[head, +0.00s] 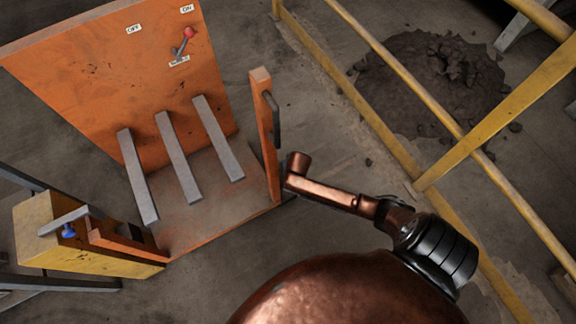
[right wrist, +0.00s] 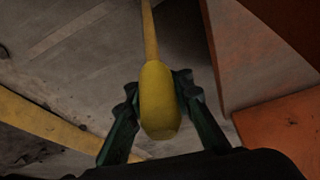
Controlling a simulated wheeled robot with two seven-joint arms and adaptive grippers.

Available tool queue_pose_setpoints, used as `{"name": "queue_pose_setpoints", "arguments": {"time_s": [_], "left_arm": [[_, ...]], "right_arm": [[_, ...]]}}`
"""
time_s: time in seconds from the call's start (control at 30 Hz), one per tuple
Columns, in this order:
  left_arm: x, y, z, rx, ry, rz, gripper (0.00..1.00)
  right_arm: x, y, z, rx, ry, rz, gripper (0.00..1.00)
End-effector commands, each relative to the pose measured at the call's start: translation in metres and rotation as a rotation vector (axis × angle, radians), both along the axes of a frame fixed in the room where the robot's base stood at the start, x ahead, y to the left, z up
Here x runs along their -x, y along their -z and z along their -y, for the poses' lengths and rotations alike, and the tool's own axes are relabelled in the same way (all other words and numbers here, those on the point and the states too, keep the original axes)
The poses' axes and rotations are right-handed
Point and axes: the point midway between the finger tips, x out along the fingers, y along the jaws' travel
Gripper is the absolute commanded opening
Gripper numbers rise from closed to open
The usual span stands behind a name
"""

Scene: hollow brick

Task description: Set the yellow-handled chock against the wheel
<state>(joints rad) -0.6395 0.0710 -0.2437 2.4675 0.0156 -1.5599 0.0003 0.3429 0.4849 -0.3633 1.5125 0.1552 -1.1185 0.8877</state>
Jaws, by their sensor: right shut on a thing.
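In the right wrist view my right gripper (right wrist: 157,84) is shut on the yellow handle (right wrist: 160,112) of the chock, one dark green finger on each side of the thick grip. A thinner yellow-brown shaft (right wrist: 149,32) runs from the grip to the top edge of the picture. The chock's block is not in view there, and I cannot make the chock out in the head view. No wheel shows in either view. In the head view a copper-coloured arm of mine reaches in from the bottom right. My left gripper is not in view.
An orange stand (head: 112,66) with a red-knobbed lever (head: 184,42) and several grey bars (head: 178,158) stands at the left. An orange post (head: 265,135) is close to my arm. A yellow box (head: 42,232) is lower left. Yellow rails (head: 385,75) and a dirt heap (head: 432,80) lie right.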

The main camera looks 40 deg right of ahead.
Motion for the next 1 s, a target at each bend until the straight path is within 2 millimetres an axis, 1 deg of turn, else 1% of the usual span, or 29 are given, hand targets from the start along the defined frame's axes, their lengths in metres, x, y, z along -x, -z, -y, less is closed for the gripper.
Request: {"name": "queue_pose_setpoints", "arguments": {"time_s": [0.03,0.3,0.33,0.67,0.9,1.0], "left_arm": [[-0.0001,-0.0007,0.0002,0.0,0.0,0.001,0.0],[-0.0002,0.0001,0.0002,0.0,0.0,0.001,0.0],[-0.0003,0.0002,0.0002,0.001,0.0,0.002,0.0],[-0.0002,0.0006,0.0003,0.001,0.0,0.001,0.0],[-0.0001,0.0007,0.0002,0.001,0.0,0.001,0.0],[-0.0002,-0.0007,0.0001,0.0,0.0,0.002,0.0]], "right_arm": [[-0.003,-0.0036,-0.0001,0.001,-0.001,0.007,0.0],[-0.0027,-0.0011,0.0,0.001,-0.001,0.006,0.0],[-0.0004,0.0014,0.0,0.0,0.0,0.001,0.16],[-0.0003,0.0014,-0.0001,0.0,0.0,0.001,0.38],[-0.0001,0.0014,0.0001,0.0,0.0,0.0,0.38],[0.0,-0.0018,0.0001,0.0,0.0,0.001,0.38]]}}
